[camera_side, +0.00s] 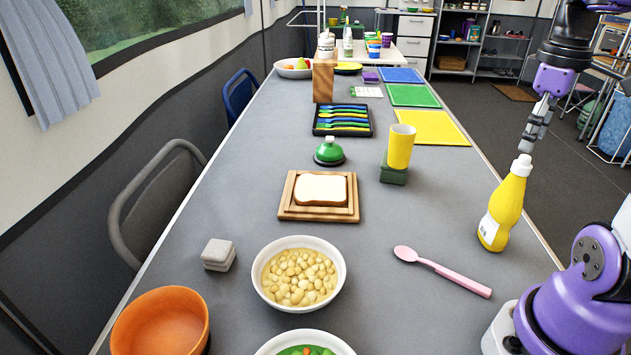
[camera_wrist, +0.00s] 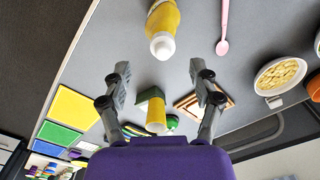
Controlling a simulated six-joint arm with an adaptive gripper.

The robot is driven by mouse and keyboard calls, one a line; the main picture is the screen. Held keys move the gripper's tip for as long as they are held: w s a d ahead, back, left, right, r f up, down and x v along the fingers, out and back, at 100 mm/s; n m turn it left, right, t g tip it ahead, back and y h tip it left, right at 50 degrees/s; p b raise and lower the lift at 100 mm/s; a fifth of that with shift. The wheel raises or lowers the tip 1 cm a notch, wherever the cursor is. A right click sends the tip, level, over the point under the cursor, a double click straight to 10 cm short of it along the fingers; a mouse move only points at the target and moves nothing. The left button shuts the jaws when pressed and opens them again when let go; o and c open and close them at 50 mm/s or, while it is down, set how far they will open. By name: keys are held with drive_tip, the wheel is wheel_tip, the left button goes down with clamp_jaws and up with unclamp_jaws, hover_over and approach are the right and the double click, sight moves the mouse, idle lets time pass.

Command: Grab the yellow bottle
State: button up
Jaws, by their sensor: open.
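The yellow bottle (camera_side: 505,205) has a white cap and stands upright on the grey table near its right edge in the side view. It also shows at the top of the wrist view (camera_wrist: 163,22), its white cap pointing toward the camera. My gripper (camera_side: 530,145) is just above the bottle's cap in the side view, pointing down. In the wrist view the two fingers of my gripper (camera_wrist: 158,78) are spread apart with nothing between them. The bottle lies beyond the fingertips there.
A pink spoon (camera_side: 443,271) lies in front of the bottle. A yellow cup (camera_side: 400,147) on a green block (camera_side: 393,174) stands to its left. A bread board (camera_side: 287,208), a bowl of chickpeas (camera_side: 337,285) and an orange bowl (camera_side: 160,322) are farther left. Table around the bottle is clear.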

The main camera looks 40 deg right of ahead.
sight(526, 156)
drive_tip(key=f, duration=0.4)
drive_tip(key=shift+a+f, duration=0.2)
drive_tip(key=shift+f, duration=0.05)
clamp_jaws()
drive_tip(key=shift+r, duration=0.1)
